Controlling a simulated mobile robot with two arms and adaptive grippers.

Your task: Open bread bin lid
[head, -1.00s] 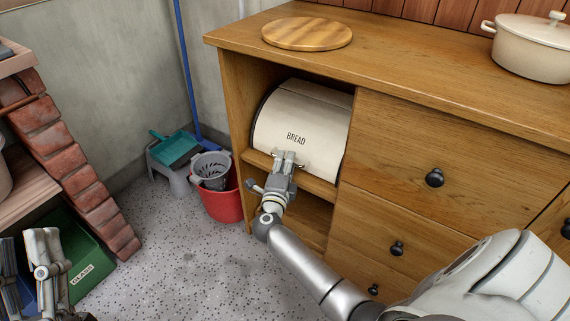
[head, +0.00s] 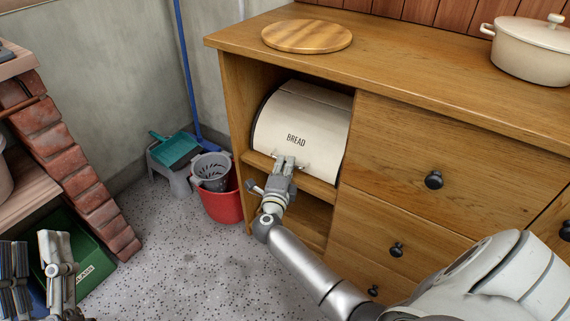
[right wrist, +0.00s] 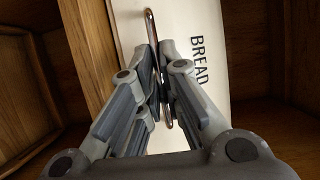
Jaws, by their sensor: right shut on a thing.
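The cream bread bin (head: 303,118), marked BREAD, sits in the open upper compartment of the wooden cabinet. Its curved front lid is down. My right gripper (head: 285,160) is at the lid's lower front edge. In the right wrist view the bin's lid (right wrist: 200,20) fills the middle, and my right gripper (right wrist: 160,75) is shut on the thin metal handle (right wrist: 151,28). The fingers hide part of the handle. My left gripper (head: 58,270) is at the lower left of the head view, away from the bin; its fingertips are not clear.
A round wooden board (head: 307,36) and a cream pot (head: 533,48) stand on the cabinet top (head: 420,60). A red bucket (head: 222,205) with a grey basket is left of the cabinet. A green crate (head: 92,262) and brick pillar (head: 75,165) are at left. The shelf below is empty.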

